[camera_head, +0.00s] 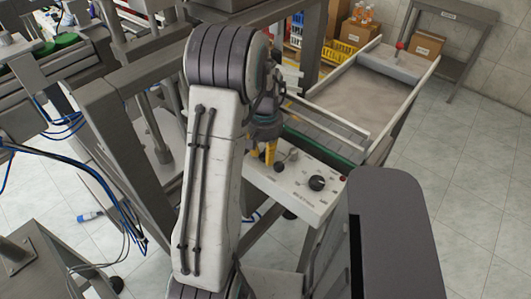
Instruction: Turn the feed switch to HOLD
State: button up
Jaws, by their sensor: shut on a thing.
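The control panel (265,182) is a pale sloped box with several knobs and small print that I cannot read. My gripper (268,158), with yellow fingers, points down at the panel's left part. It is shut on what appears to be the feed switch, which the fingers mostly hide, so its setting cannot be read. A large black knob (316,183) with marks around it sits to the right, apart from my gripper. A smaller dark knob (278,167) and a grey one (293,155) are close beside the fingers.
A small red button (343,178) is at the panel's right end. A wide metal tray (345,105) lies behind the panel. Machine frames and blue cables (110,205) stand at the left. A side table (450,15) is at the back right. The tiled floor at right is clear.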

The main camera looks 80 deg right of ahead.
aim_at(265, 151)
jog(key=shift+d, duration=0.2)
jog(key=o, duration=1)
jog(key=shift+c, duration=0.2)
jog(key=shift+o, duration=1.1)
jog(key=shift+r, duration=0.1)
notch_tip(265, 151, up, 12)
